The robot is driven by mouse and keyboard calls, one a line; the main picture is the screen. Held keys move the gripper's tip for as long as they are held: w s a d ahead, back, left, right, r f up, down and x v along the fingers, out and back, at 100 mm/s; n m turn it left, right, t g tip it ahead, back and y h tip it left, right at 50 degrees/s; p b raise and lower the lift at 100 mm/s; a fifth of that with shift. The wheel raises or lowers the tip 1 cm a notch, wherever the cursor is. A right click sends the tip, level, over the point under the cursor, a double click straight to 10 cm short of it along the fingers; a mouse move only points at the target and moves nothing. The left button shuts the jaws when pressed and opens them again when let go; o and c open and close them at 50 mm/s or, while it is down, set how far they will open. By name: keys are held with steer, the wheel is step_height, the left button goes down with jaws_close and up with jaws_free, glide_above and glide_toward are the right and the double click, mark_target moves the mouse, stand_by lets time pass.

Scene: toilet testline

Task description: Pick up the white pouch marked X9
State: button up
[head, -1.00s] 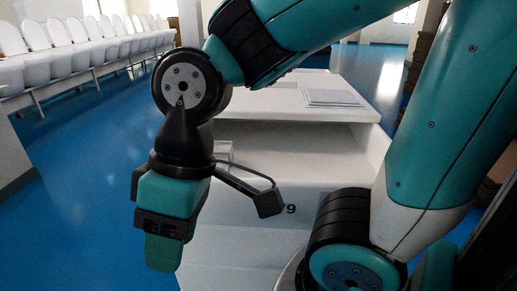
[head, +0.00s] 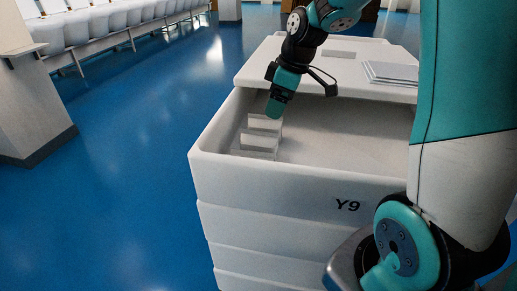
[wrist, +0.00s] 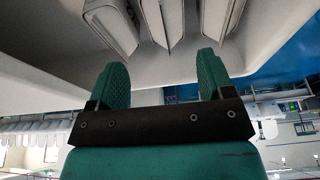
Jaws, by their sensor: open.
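Several white, block-like pouches stand in a row at the left end of an open white drawer (head: 330,177); one pouch (head: 258,141) is nearest the drawer's front. The drawer front reads Y9. No X9 mark can be read, so I cannot tell which pouch carries it. My gripper (head: 274,108) points down over the row, at its far end. In the wrist view my gripper (wrist: 161,64) is open and nothing is between its green fingers. White pouches (wrist: 155,22) show beyond the fingertips, apart from them.
The drawer walls surround the pouches, and the right part of the drawer is empty. The white cabinet top (head: 345,72) behind carries a flat stack (head: 390,72). Blue floor (head: 110,190) is open to the left. A row of white toilets (head: 110,22) stands at the back left.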

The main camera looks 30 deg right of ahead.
mark_target(260, 140)
steer(key=p+x, duration=0.1)
steer(key=x, duration=0.8)
steer(key=shift+a+f+p, duration=0.15)
steer(key=shift+a+p, duration=0.1)
steer(key=shift+p, duration=0.15)
steer(key=x, duration=0.1)
steer(key=p+x, duration=0.1)
steer(key=x, duration=0.1)
steer(key=p+x, duration=0.1)
steer(key=shift+a+f, duration=0.15)
steer(key=shift+a, duration=0.15)
steer(key=shift+w+f, duration=0.15)
steer(key=shift+f, duration=0.35)
steer(key=shift+f, duration=0.25)
steer(key=c, duration=0.7)
